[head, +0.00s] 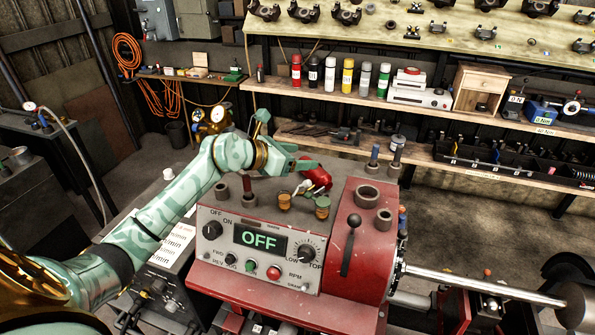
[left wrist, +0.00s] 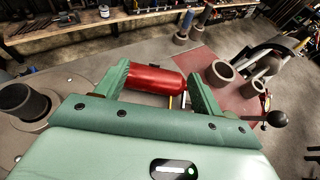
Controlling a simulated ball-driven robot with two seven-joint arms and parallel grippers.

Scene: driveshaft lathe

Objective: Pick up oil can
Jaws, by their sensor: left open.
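The red oil can (head: 317,178) lies tilted on top of the lathe headstock, behind the control panel. In the left wrist view the red can (left wrist: 153,79) shows as a cylinder on its side between the two green fingers. My left gripper (head: 300,165) is open at the can, with its fingers on either side of it. In the left wrist view the left gripper (left wrist: 160,80) has its left finger close to one end of the can; whether it touches cannot be told. Part of the can is hidden behind the fingers. My right gripper is not in view.
The grey and red lathe (head: 362,235) carries a panel reading OFF, a black lever (head: 350,243) and metal rings (head: 368,196). Small orange and green pots (head: 322,207) stand just in front of the can. Spray cans (head: 347,76) line the back shelf.

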